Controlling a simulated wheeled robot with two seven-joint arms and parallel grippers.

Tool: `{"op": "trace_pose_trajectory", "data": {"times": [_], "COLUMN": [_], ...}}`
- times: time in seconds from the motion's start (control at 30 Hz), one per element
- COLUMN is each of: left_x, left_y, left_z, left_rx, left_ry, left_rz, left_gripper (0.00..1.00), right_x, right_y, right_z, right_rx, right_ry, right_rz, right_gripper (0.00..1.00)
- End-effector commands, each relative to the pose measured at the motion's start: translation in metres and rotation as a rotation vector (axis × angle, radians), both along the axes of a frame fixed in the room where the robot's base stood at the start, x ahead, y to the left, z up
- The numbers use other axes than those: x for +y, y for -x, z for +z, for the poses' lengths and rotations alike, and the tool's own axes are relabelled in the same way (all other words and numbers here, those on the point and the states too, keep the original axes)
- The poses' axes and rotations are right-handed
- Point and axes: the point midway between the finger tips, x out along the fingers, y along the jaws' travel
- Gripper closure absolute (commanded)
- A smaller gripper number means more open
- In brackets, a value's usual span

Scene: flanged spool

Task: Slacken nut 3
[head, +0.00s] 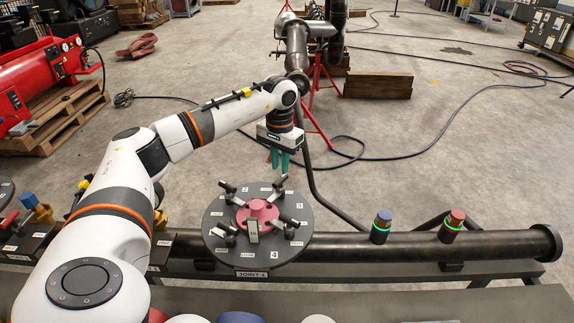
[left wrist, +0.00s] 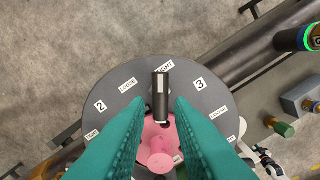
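The round dark flange (head: 222,250) stands on the bench with a pink hub (head: 258,208) at its centre and several black-handled lever nuts around it. White labels mark numbers 2, 3 and 4 and LOOSE and TIGHT spots. My left gripper (head: 280,158) is open and empty, pointing down above the flange's far side. In the left wrist view its teal fingers lie on either side of a black lever (left wrist: 161,95), with gaps between. That lever points at the TIGHT label beside number 3 (left wrist: 200,84). My right gripper is not in view.
A dark pipe (head: 400,246) runs right from the flange along the bench. A red tank (head: 35,80) on a pallet is at left. The floor behind is mostly open, with cables.

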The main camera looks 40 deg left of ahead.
Motion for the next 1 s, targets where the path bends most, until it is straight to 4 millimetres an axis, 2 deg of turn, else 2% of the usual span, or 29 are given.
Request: {"op": "trace_pose_trajectory", "data": {"times": [0.33, 0.37, 0.4, 0.47, 1.0], "left_x": [-0.001, -0.001, -0.001, -0.001, -0.001], "left_y": [0.000, 0.000, 0.000, 0.000, 0.000], "left_z": [-0.077, -0.079, -0.068, -0.068, -0.069], "left_rx": [0.002, 0.001, -0.001, -0.001, -0.002], "left_ry": [0.001, 0.001, 0.002, 0.002, 0.002], "left_rz": [0.000, 0.011, 0.081, 0.174, 0.983], "left_gripper": [0.79, 0.79, 0.79, 0.79, 0.79], "right_x": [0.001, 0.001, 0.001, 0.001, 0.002], "right_y": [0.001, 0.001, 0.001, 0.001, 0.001], "right_z": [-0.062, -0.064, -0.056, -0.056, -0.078], "right_rx": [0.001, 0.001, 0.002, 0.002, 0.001], "right_ry": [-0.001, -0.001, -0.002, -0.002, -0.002], "right_rz": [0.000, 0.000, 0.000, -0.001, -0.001], "right_gripper": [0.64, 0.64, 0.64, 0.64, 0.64]}}
